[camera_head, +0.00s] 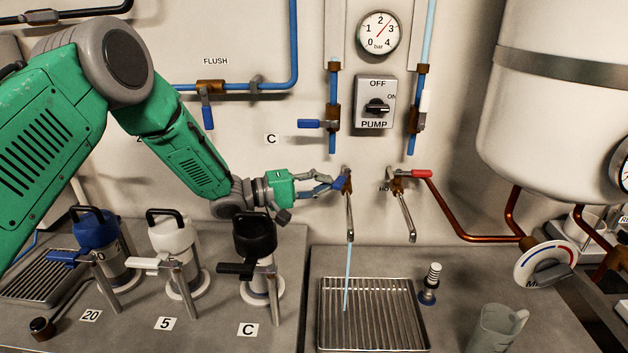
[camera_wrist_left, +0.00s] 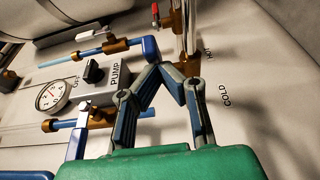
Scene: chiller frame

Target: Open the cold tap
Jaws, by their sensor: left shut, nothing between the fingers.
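The cold tap (camera_head: 349,215) is on the wall above the drain grate, with a blue lever beside my fingertips. A thin pale-blue stream of water (camera_head: 347,275) runs from its spout to the grate. My left gripper (camera_head: 331,183) is shut and empty, its fingertips at or very near the blue lever; I cannot tell whether they touch. In the left wrist view, the closed fingers (camera_wrist_left: 165,70) meet in front of the tap's brass body, close to the blue lever (camera_wrist_left: 150,48). My right gripper is not in view.
The red-levered hot tap (camera_head: 408,174) is just right of the cold tap. Blue pipe valves (camera_head: 318,124) and the pump switch (camera_head: 376,103) are above. The metal drain grate (camera_head: 372,314) lies below. Several dispensers, including a black one (camera_head: 254,238), stand under my left arm.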

